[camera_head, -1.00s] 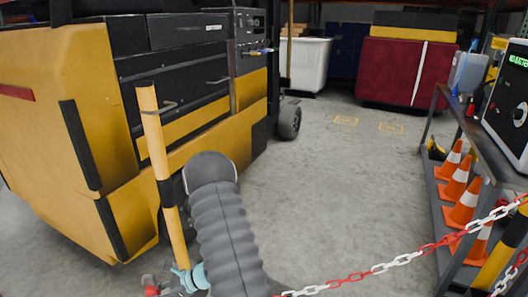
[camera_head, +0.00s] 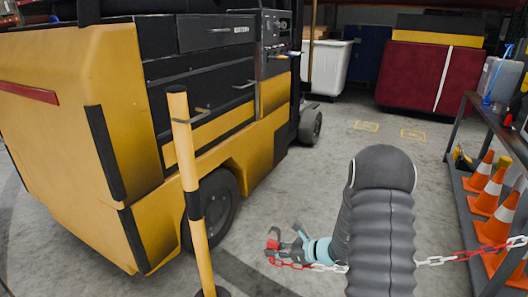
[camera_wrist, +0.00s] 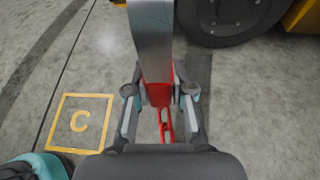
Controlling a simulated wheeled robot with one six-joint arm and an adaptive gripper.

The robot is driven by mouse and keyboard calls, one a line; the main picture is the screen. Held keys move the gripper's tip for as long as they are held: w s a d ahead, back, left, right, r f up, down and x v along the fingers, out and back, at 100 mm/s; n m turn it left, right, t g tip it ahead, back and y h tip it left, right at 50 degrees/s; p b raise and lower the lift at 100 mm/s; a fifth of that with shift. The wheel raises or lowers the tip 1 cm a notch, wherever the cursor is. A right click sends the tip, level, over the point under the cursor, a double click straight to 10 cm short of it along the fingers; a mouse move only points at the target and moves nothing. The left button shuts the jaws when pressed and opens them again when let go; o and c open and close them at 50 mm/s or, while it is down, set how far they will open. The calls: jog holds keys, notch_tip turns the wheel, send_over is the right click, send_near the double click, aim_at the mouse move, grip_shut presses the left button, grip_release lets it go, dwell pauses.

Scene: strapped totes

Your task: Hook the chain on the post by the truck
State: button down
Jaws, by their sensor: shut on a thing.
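The yellow post (camera_head: 184,150) with a black band stands upright beside the yellow-and-black truck (camera_head: 70,130). A small hook shows near its top, on the right side. My gripper (camera_head: 272,246) is low, to the right of the post and apart from it. It is shut on the red end of the red-and-white chain (camera_head: 460,256), which runs behind my arm to the right. In the wrist view, the red chain end (camera_wrist: 160,95) sits between the fingers, with links hanging below. A grey plate partly covers the view there.
A shelf rack (camera_head: 490,130) with several orange cones (camera_head: 484,178) stands on the right. A white bin (camera_head: 328,64) and a maroon block (camera_head: 428,76) stand at the back. The middle floor is clear. A yellow "C" square (camera_wrist: 80,122) marks the floor.

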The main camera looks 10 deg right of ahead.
jog(key=s+a+r, duration=0.1)
jog(key=a+r, duration=0.2)
jog(key=r, duration=1.6)
jog(key=s+a+r, duration=0.2)
jog(key=a+r, duration=0.1)
jog(key=r, duration=1.7)
jog(key=shift+w+a+f, duration=0.1)
jog(key=shift+w+a, duration=1.5)
jog(key=shift+a, duration=0.5)
jog(key=shift+w+a+r, duration=0.1)
jog(key=shift+w+a, duration=1.55)
jog(key=shift+a, duration=0.4)
jog(key=shift+w+a+f, duration=0.1)
jog(key=shift+w+a, duration=1.5)
jog(key=shift+a, duration=0.5)
jog(key=shift+w+a+f, duration=0.15)
jog(key=shift+f+b, duration=1)
jog(key=shift+f, duration=0.15)
jog(key=c, duration=0.9)
grip_release()
